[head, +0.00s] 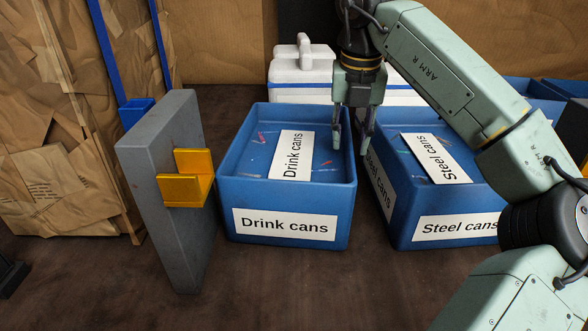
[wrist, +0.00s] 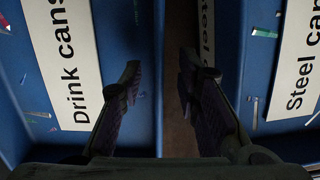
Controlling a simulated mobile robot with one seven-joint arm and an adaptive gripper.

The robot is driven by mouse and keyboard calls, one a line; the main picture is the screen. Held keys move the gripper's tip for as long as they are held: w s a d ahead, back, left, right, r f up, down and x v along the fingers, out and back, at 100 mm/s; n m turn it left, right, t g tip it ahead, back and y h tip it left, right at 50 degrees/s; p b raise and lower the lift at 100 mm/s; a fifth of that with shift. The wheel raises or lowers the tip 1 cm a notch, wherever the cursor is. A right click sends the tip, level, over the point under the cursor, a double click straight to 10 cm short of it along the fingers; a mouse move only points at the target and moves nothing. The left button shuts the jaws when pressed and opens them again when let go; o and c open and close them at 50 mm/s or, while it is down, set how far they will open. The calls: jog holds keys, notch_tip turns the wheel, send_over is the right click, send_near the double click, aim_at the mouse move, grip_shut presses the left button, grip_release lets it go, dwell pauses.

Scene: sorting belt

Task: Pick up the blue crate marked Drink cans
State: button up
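The blue crate marked Drink cans (head: 283,213) stands on the floor at the centre of the head view, with a white label on its front and another inside. In the wrist view, the Drink cans crate (wrist: 113,20) fills the left side. My gripper (head: 352,150) points down at the crate's right wall. In the wrist view, my gripper (wrist: 165,85) is open, with its left finger over the inside of the Drink cans crate and its right finger over the gap beside it. The crate's right rim lies between the fingers. I cannot tell whether they touch it.
A blue Steel cans crate (head: 400,238) stands close on the right, with a narrow gap between. A grey panel with a yellow bracket (head: 192,180) stands on the left. A white box (head: 303,92) is behind. The brown floor (head: 300,285) in front is clear.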

jog(key=shift+w+f, duration=0.1)
jog(key=shift+f, duration=0.35)
grip_shut()
jog(key=shift+r, duration=0.15)
dwell(0.7)
